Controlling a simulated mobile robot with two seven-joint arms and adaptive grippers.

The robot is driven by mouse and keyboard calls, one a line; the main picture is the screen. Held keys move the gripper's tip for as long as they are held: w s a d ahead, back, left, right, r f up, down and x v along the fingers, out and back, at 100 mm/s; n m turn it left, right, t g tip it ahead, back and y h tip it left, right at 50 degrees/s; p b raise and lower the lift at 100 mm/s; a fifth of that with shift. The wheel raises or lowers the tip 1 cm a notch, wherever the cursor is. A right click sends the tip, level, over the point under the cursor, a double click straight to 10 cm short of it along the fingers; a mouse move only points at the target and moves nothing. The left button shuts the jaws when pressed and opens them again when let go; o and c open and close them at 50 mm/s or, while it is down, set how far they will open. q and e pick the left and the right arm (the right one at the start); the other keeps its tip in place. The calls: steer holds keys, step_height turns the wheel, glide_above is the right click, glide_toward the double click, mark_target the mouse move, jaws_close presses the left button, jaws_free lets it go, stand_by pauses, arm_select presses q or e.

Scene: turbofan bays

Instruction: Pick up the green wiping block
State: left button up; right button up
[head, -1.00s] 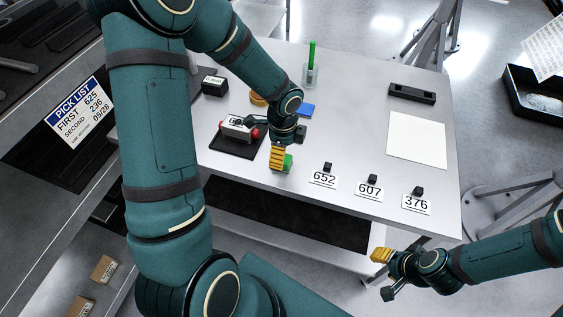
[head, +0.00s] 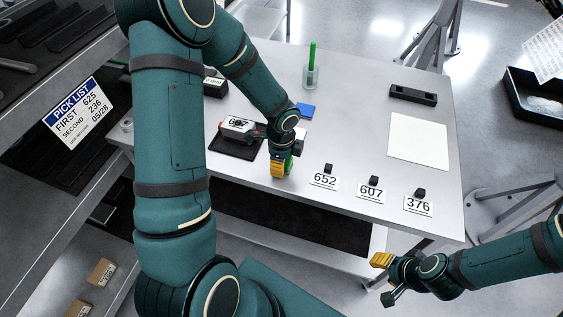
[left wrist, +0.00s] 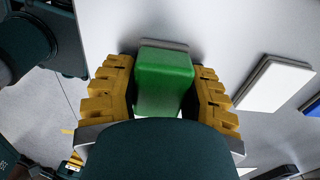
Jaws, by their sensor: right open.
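The green wiping block (head: 289,164) is near the front edge of the table, mostly hidden behind my left gripper (head: 278,168) in the head view. In the left wrist view the green block (left wrist: 164,80) lies between the two yellow fingers of my left gripper (left wrist: 164,88), one on each side. The gaps beside the block are very narrow, and I cannot tell whether both fingers press on it. My right gripper (head: 385,276) is open and empty, off the table's front edge at the lower right.
To the left of the block, a grey-and-red device sits on a black tray (head: 232,149). Number cards with small black blocks, such as 652 (head: 324,181), stand to the right. A blue pad (head: 305,110) and a clear cup (head: 311,76) are farther back. A white sheet (head: 418,140) lies right.

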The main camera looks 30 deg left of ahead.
stand_by(0.3)
arm_select(q)
step_height(320, 180, up, 10)
steer(key=shift+p, duration=1.15)
steer(key=o, duration=0.5)
steer(key=c, duration=0.5)
steer(key=shift+o, duration=0.2)
